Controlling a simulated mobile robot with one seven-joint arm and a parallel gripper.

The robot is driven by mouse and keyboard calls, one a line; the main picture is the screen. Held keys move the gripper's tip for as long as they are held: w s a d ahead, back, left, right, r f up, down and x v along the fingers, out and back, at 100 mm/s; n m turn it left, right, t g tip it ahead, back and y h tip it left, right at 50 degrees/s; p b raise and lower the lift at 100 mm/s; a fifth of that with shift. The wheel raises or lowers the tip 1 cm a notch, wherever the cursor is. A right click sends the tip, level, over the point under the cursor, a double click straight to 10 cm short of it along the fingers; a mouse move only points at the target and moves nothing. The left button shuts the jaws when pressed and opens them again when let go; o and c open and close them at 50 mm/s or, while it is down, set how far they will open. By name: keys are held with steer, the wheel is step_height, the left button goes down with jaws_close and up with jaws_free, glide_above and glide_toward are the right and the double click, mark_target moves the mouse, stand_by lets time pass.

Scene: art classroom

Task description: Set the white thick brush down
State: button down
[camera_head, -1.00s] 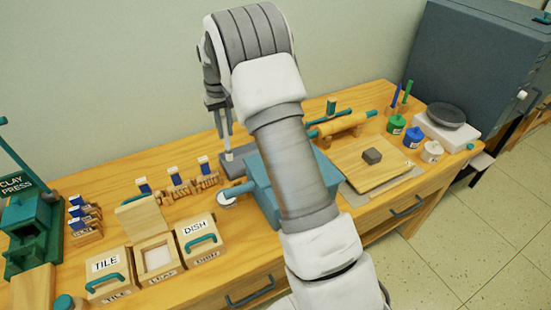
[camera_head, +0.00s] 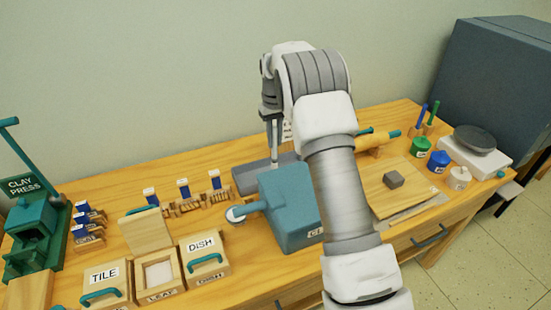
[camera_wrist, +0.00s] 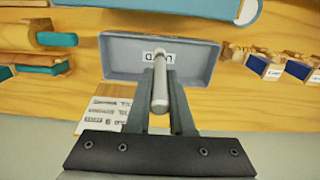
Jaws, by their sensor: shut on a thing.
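The white thick brush (camera_wrist: 160,85) is a pale, rounded stick in the wrist view. My gripper (camera_wrist: 160,76) is shut on it, with a dark finger on each side. The brush points over a shallow grey tray (camera_wrist: 115,62) with a small white label inside. I cannot tell whether the brush touches the tray floor. In the head view, my gripper (camera_head: 274,152) hangs pointing down at the tray (camera_head: 243,182) near the wall. The brush is not clearly made out there, and my arm hides part of the area.
A teal box (camera_head: 285,220) stands just in front of the tray. Small wooden racks with blue-and-white blocks (camera_head: 183,188) stand to its left. A rolling pin (camera_head: 372,143) and a board (camera_head: 375,190) lie to the right. A printed card (camera_wrist: 103,112) is beside the tray.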

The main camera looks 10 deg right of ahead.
mark_target(275, 158)
step_height(275, 158, down, 6)
steer(key=shift+r, duration=0.1)
stand_by(0.4)
steer(key=c, duration=0.8)
jaws_free()
